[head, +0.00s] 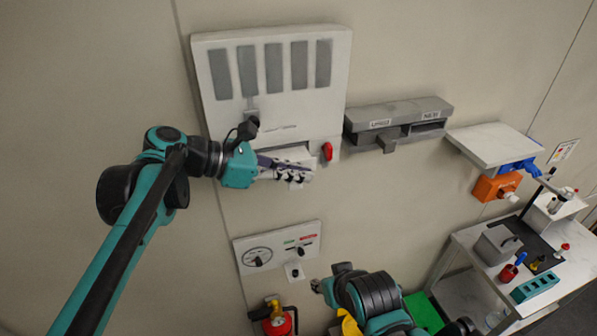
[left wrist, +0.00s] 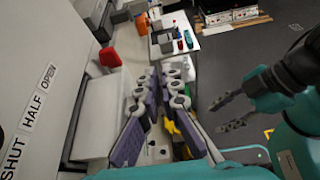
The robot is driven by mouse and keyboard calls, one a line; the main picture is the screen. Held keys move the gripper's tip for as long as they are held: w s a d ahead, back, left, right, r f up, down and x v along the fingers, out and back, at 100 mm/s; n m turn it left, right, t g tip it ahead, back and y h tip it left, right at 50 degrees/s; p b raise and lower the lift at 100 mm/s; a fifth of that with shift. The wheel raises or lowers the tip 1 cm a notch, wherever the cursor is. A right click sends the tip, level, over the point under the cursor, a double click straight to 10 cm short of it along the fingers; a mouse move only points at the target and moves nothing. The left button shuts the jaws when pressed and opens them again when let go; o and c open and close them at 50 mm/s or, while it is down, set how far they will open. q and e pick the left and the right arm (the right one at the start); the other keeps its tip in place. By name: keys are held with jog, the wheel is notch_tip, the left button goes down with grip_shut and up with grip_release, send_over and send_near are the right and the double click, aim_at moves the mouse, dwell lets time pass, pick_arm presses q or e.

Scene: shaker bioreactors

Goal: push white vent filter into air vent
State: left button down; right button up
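The white vent filter (head: 296,153) is a pale block sticking out of the slot low on the grey-white wall unit (head: 223,110). In the left wrist view the pale block (left wrist: 95,118) stands out from the wall, left of my fingers. My left gripper (head: 300,176) is in front of and just below the filter. Its purple-padded fingers (left wrist: 159,76) have a gap with nothing between them; whether they touch the filter is unclear. The air vent opening is mostly hidden by the filter and gripper. My right gripper (left wrist: 226,112) is low and away from the wall unit, its fingers apart.
A red knob (head: 327,151) sits right of the slot. A grey wall bracket (head: 398,119) and a white shelf (head: 492,144) are further right. A gauge panel (head: 277,246) is below, above a red extinguisher (head: 277,321). A cluttered bench (head: 468,240) stands at right.

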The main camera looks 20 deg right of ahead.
aim_at(306, 160)
pick_arm(q)
jog(key=shift+w+a, duration=0.1)
jog(key=shift+w, duration=2.65)
dwell(2.2)
jog(key=c, duration=1.6)
grip_release()
jog(key=shift+c, duration=0.2)
jog(key=v, duration=1.2)
jog(key=s+a+f+m+t+y+b, duration=0.2)
jog(key=s+a+f+m+y+b, duration=0.2)
jog(key=f+b, duration=0.7)
jog(key=s+a+f+m+t+y+b, duration=0.2)
jog(key=s+a+f+m+y+b, duration=0.2)
jog(key=f, duration=2.7)
jog(key=s+a+f+m+t+y+b, duration=0.2)
jog(key=s+a+f+m+y+b, duration=0.3)
jog(key=f+b, duration=1.4)
jog(key=s+a+f+m, duration=0.2)
jog(key=s+a+m, duration=0.1)
jog(key=a+m, duration=0.2)
jog(key=shift+s+a+t, duration=0.3)
jog(key=shift+a+t, duration=0.1)
jog(key=shift+a, duration=0.75)
